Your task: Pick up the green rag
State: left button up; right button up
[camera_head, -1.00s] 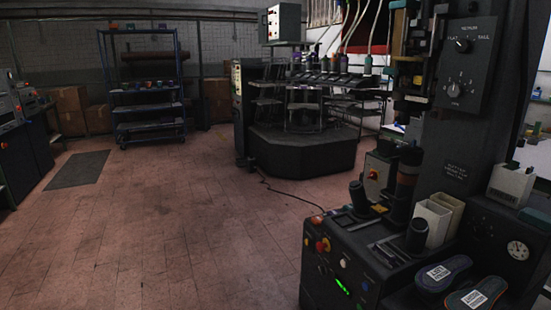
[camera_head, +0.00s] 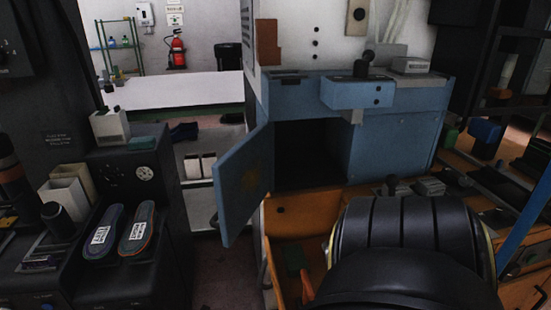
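A small dark green thing (camera_head: 296,260) lies low inside an open orange-brown wooden drawer or box, under the blue cabinet. It may be the green rag, but it is too dark and small to tell whether it is cloth. An orange piece stands in front of it. Neither of my grippers shows in the head view, so I cannot see what they hold.
The blue cabinet (camera_head: 400,135) has its door (camera_head: 243,185) swung open towards me. A large black ribbed rounded shape covers the lower right. Two insoles (camera_head: 137,228) lie on the black machine at left. A white table (camera_head: 175,92) stands behind.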

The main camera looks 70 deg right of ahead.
aim_at(294, 258)
jog(key=z, duration=0.15)
jog(key=i, duration=1.4)
jog(key=z, duration=3.15)
